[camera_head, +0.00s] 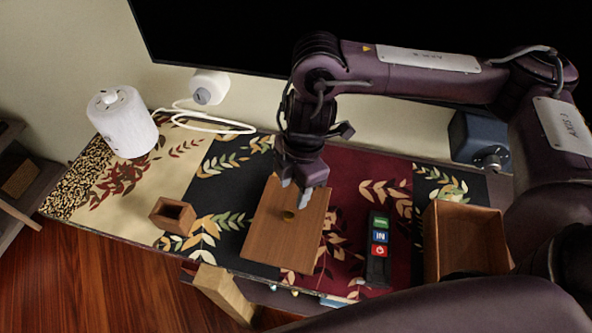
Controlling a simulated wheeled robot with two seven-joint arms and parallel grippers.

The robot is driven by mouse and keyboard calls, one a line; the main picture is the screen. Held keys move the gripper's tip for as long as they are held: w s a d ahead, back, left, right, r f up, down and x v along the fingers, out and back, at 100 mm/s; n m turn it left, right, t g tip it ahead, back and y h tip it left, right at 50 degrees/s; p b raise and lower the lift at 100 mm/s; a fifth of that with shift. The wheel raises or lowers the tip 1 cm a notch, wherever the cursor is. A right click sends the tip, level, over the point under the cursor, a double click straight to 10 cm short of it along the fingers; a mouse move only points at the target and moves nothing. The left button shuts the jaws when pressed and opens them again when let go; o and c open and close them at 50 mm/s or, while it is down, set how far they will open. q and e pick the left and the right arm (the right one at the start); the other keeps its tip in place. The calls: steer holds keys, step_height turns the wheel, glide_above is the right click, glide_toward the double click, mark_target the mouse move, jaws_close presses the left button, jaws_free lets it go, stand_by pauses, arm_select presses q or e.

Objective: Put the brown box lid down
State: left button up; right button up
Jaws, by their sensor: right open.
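The brown box lid (272,237) is a flat wooden board with a small dark round spot near its middle. It lies on the patterned cloth near the front of the surface, in the head view. My right gripper (295,198) is over the far half of the lid, pointing down, with its pale fingertips apart and open around the area of the spot. Whether the fingertips touch the lid cannot be told. An open brown wooden box (433,243) stands at the right, its inside partly visible. My left gripper is not in view.
A small brown open box (172,216) stands left of the lid. A dark holder with coloured blocks (379,250) lies between lid and large box. A white cylinder (124,122) and a white corded device (209,87) stand at the back left. A blue-grey device (478,140) stands back right.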

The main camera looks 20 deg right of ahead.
steer(key=shift+d+r, duration=0.15)
steer(key=shift+r, duration=0.65)
steer(key=shift+d+r, duration=0.1)
steer(key=shift+r, duration=0.65)
